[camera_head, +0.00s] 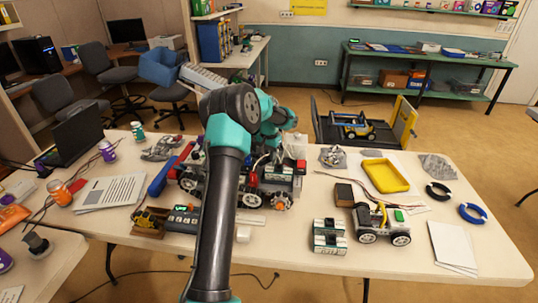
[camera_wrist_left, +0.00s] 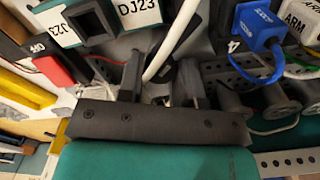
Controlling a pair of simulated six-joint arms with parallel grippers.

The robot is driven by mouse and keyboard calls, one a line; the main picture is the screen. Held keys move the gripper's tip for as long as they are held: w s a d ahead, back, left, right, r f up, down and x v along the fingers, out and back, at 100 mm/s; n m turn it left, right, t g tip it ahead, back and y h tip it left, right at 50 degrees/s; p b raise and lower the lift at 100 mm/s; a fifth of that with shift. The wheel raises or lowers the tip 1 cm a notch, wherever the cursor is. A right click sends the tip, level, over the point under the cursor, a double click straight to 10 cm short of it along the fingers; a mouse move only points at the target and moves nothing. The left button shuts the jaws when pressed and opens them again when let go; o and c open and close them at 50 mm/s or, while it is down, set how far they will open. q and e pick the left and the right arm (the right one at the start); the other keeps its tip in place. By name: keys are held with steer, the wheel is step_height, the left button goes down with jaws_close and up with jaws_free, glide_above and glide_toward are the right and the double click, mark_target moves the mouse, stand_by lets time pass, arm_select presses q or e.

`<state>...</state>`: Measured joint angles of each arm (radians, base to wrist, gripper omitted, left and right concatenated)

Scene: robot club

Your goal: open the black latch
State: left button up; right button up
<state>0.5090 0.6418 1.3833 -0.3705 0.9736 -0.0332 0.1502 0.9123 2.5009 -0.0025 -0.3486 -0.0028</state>
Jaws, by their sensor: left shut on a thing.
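My left gripper (camera_wrist_left: 163,75) is shut on a small dark part between its two fingers. The part looks like the black latch (camera_wrist_left: 171,78), though the fingers and a white cable hide much of it. In the head view my left arm reaches over the wheeled robot (camera_head: 284,178) on the table. The gripper there is mostly hidden behind the arm and among the robot's parts. My right gripper is in neither view.
In the wrist view a white cable, a blue connector (camera_wrist_left: 255,28) and a red block (camera_wrist_left: 54,68) crowd the fingers.

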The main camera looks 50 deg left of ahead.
arm_select(q)
steer(key=m, duration=0.4)
steer(key=shift+m, duration=0.3)
steer(key=m, duration=0.4)
stand_by(0.3)
steer(key=o, duration=0.9)
steer(key=shift+o, duration=0.2)
steer(key=shift+r, duration=0.15)
step_height(320, 180, up, 7)
steer(key=shift+r, duration=0.15)
